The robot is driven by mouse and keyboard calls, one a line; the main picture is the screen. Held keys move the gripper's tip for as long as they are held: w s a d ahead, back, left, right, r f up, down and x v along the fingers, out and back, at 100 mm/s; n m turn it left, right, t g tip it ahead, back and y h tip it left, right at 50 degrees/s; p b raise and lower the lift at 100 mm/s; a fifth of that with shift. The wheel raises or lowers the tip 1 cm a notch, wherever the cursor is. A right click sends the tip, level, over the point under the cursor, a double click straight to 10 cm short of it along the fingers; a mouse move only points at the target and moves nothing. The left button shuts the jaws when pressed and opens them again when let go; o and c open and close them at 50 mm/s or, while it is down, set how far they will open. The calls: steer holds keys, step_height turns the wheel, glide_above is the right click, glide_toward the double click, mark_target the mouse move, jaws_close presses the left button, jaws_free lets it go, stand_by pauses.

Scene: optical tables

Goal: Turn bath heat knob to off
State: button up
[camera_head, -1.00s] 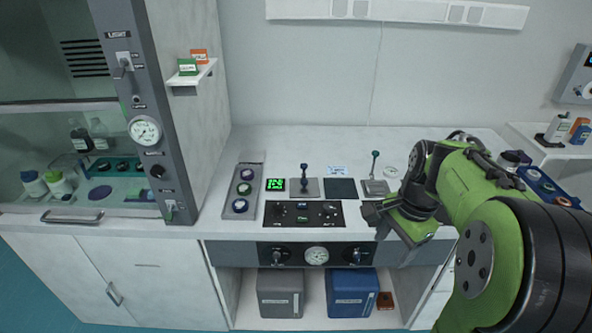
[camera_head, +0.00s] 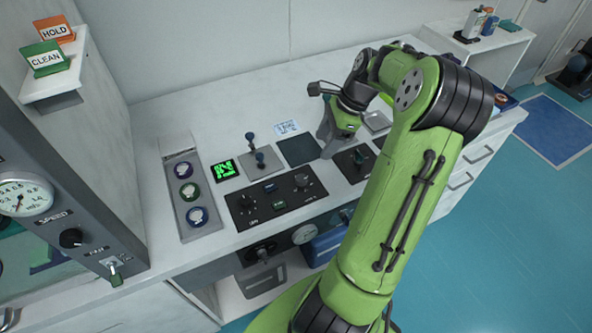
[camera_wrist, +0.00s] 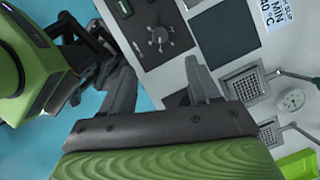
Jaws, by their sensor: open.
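A black control panel (camera_head: 262,211) lies on the white bench, with a left knob (camera_head: 247,202), a right knob (camera_head: 302,181) and small displays between. I cannot read which knob is labelled bath heat, nor their settings. My gripper (camera_head: 328,150) is above the bench, right of and beyond this panel, touching no knob that I can see. In the wrist view my gripper (camera_wrist: 160,82) is open and empty. A lobed knob (camera_wrist: 158,38) on a dark panel shows ahead of the fingers there, apart from them.
A lever on a metal plate (camera_head: 259,159) stands behind the panel, beside a lit green display (camera_head: 225,169). A dark square pad (camera_head: 297,151) lies beside the gripper. The back of the bench is clear.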

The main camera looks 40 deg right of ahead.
mark_target(301, 178)
steer(key=b+x, duration=0.4)
steer(key=x, duration=1)
steer(key=shift+d, duration=0.1)
steer(key=c, duration=1)
steer(key=shift+c, duration=0.2)
steer(key=shift+r+p, duration=0.1)
steer(key=shift+p, duration=0.25)
